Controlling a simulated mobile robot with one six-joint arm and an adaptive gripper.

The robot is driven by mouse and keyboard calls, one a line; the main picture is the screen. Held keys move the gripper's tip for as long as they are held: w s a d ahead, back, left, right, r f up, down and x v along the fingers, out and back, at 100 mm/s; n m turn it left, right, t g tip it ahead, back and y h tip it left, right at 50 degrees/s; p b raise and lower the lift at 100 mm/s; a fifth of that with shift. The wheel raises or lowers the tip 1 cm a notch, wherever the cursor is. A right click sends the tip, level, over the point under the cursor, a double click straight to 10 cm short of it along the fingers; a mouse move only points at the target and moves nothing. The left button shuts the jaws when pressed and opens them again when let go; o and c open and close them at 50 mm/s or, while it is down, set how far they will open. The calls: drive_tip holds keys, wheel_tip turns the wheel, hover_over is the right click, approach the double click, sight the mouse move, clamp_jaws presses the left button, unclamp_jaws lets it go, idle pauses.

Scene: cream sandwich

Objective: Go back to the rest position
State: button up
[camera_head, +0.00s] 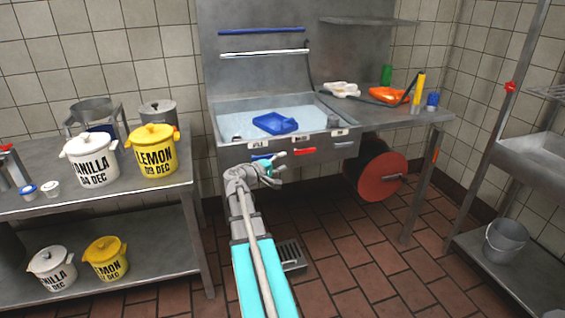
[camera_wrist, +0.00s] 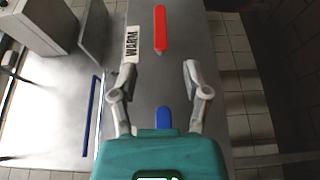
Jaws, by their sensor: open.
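My gripper (camera_head: 272,168) is in front of the sink unit (camera_head: 231,151), just below its front edge. In the wrist view my gripper (camera_wrist: 160,72) is open, with its two fingers spread wide and nothing held between them. A blue handle (camera_wrist: 164,117) shows between the fingers near the gripper body. A red handle (camera_wrist: 160,28) lies beyond the fingertips, beside a label reading WARM (camera_wrist: 132,42). In the head view the red handle (camera_head: 304,151) is right of my gripper. Whether the fingers touch the unit cannot be told.
A side counter (camera_head: 415,118) holds an orange tray (camera_head: 388,95) and bottles. A red reel (camera_head: 382,177) hangs below. Vanilla (camera_head: 90,163) and lemon (camera_head: 154,155) pots stand on the left table. The tiled floor front right is clear.

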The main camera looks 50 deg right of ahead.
idle(0.4)
drive_tip(key=w+a+f+t+y, duration=0.1)
drive_tip(key=w+a+f+y, duration=0.3)
drive_tip(key=a, duration=0.6)
drive_tip(key=w+a+f+t+y, duration=0.1)
drive_tip(key=a+f+t+y, duration=0.1)
drive_tip(key=a+f, duration=0.5)
drive_tip(key=w+a+f+t+y, duration=0.1)
drive_tip(key=w+a+f+y, duration=0.2)
drive_tip(key=a, duration=0.9)
drive_tip(key=s+a+f+n+y, duration=0.15)
drive_tip(key=a+y, duration=0.25)
drive_tip(key=a, duration=1)
drive_tip(key=s+a+f+n+y, duration=0.1)
drive_tip(key=s+a+f+y, duration=0.2)
drive_tip(key=a, duration=1.1)
wheel_tip(320, 180, up, 30)
drive_tip(key=w+y+p, duration=0.1)
drive_tip(key=p, duration=2.8)
drive_tip(key=shift+d+p, duration=0.2)
drive_tip(key=shift+p, duration=0.2)
drive_tip(key=shift+f, duration=0.15)
